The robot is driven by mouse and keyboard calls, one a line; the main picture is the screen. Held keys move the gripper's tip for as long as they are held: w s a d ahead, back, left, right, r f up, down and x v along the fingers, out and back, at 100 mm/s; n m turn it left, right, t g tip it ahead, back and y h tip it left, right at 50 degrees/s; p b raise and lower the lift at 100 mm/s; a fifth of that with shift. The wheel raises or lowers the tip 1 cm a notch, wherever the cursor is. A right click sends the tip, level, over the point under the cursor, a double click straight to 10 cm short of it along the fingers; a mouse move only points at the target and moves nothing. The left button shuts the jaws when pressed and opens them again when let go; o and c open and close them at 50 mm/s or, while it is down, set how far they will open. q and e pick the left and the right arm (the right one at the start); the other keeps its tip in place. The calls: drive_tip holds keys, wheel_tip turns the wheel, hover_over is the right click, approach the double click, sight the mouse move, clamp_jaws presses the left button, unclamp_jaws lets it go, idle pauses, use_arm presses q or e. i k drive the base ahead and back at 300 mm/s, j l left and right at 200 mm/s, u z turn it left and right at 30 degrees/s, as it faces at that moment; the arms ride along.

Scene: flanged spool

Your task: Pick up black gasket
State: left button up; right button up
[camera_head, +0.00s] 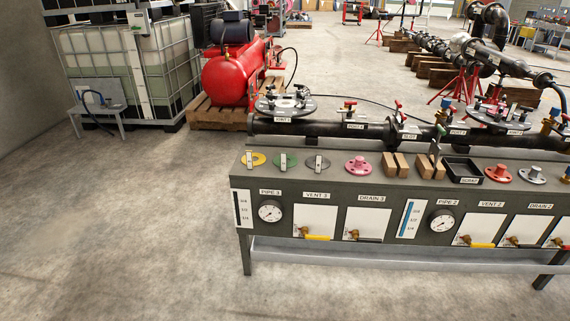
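Three flat rings lie in a row on the left of the grey bench top (350,187), each with a pale tag-like strip across it. They are a yellow ring (260,159), a green ring (292,160) and a dark grey ring (326,162). The dark grey one is the closest match to the black gasket, but it is too small to be sure. Neither of my grippers is in view.
Right of the rings stand a pink flange (358,165), wooden blocks (389,164), a black tray (463,179), and a red flange (498,173). A black pipe (320,128) runs behind them. Gauges and valve panels line the bench front. Floor at left is clear.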

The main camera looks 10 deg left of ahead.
sight(318, 166)
drive_tip(key=u, duration=0.4)
drive_tip(key=i+l+u, duration=0.1)
drive_tip(key=u, duration=0.3)
drive_tip(key=l+u, duration=0.15)
drive_tip(key=u, duration=0.25)
drive_tip(key=l+u, duration=0.55)
drive_tip(key=l, duration=0.15)
drive_tip(key=k+l+u, duration=0.1)
drive_tip(key=l+u, duration=0.2)
drive_tip(key=l, duration=0.45)
drive_tip(key=k+l, duration=0.1)
drive_tip(key=l, duration=0.4)
drive_tip(key=l+u, duration=0.15)
drive_tip(key=l, duration=0.4)
drive_tip(key=k+l, duration=0.15)
drive_tip(key=l, duration=0.35)
